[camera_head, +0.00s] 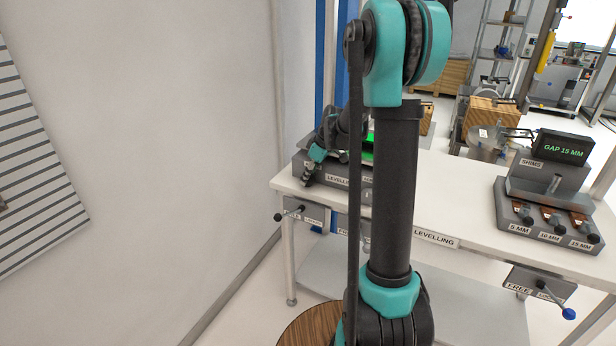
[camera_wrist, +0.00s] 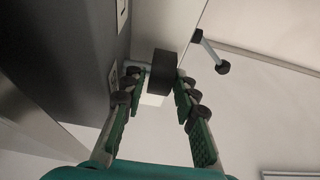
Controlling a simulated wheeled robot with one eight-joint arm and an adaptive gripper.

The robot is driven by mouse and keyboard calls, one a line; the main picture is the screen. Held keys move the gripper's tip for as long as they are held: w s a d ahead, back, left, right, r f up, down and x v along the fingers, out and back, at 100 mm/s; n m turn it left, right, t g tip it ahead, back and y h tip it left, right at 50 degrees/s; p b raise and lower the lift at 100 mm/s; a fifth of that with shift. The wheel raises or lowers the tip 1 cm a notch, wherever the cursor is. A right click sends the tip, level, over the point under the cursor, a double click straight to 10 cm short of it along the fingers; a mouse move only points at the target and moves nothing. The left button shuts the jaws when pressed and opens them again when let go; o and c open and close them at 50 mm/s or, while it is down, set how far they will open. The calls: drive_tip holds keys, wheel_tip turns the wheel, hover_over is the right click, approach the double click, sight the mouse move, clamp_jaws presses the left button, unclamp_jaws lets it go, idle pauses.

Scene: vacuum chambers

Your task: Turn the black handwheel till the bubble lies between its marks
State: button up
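The black handwheel (camera_wrist: 162,72) shows in the wrist view as a dark, short cylinder just beyond my fingertips. My gripper (camera_wrist: 160,84) is open, with one finger on each side of the wheel. A small gap shows on the left; contact on the right I cannot tell. In the head view my gripper (camera_head: 312,172) is at the front left of the grey levelling unit (camera_head: 337,181), and the handwheel cannot be made out there. A bright green patch (camera_head: 367,152) shows partly behind my arm. The bubble and its marks cannot be seen.
The white table (camera_head: 455,205) carries a shim stand (camera_head: 545,190) on the right with a "GAP 15 MM" display (camera_head: 562,149). A lever (camera_head: 290,214) sticks out below the table's left front; a blue-knobbed lever (camera_head: 555,303) sits at right. A wall (camera_head: 150,120) stands left.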

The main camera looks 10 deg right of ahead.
clamp_jaws()
drive_tip(key=shift+a+h, duration=0.1)
drive_tip(key=shift+h, duration=0.2)
drive_tip(key=h, duration=0.1)
drive_tip(key=g+h, duration=0.1)
drive_tip(key=g, duration=0.1)
drive_tip(key=shift+w+a+h, duration=0.3)
drive_tip(key=shift+h, duration=0.1)
drive_tip(key=g+h, duration=0.3)
drive_tip(key=shift+w+a+f, duration=0.15)
drive_tip(key=shift+a+f, duration=0.05)
drive_tip(key=shift+f+g+h, duration=0.1)
drive_tip(key=shift+g+h, duration=0.5)
drive_tip(key=shift+h, duration=0.4)
drive_tip(key=shift+o, duration=0.6)
unclamp_jaws()
